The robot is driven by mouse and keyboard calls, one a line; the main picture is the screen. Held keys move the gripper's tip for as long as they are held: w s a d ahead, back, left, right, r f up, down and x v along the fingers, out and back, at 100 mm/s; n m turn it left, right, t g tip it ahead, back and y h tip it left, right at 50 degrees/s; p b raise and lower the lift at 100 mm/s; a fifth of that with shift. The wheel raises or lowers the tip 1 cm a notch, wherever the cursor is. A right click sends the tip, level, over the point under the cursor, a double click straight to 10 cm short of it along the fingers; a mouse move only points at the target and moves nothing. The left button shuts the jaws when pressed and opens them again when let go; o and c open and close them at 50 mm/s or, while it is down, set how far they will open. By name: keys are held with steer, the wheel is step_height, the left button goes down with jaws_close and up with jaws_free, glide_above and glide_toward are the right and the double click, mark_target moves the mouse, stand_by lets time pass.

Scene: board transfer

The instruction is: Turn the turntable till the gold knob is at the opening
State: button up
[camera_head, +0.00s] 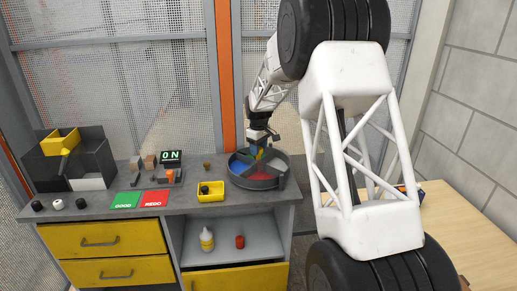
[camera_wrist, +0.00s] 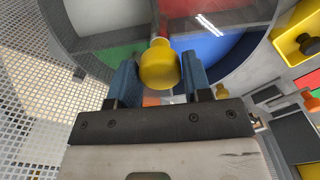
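The turntable (camera_head: 258,182) is a round, dark-rimmed dish on the grey bench, with blue, red, green and pale sectors. It fills the top of the wrist view (camera_wrist: 225,78). My gripper (camera_head: 259,148) is over it, pointing down. In the wrist view, its blue fingers (camera_wrist: 158,75) lie on both sides of a yellow knob (camera_wrist: 158,66) and appear to touch it. I cannot tell whether this knob is fixed to the turntable. A small gold-brown knob (camera_head: 207,165) stands on the bench left of the turntable. The opening is not clearly visible.
A yellow tray (camera_head: 211,198) with a dark knob stands left of the turntable. A mesh wall stands behind.

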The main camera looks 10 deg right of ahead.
jaws_close()
steer(key=shift+n, duration=9)
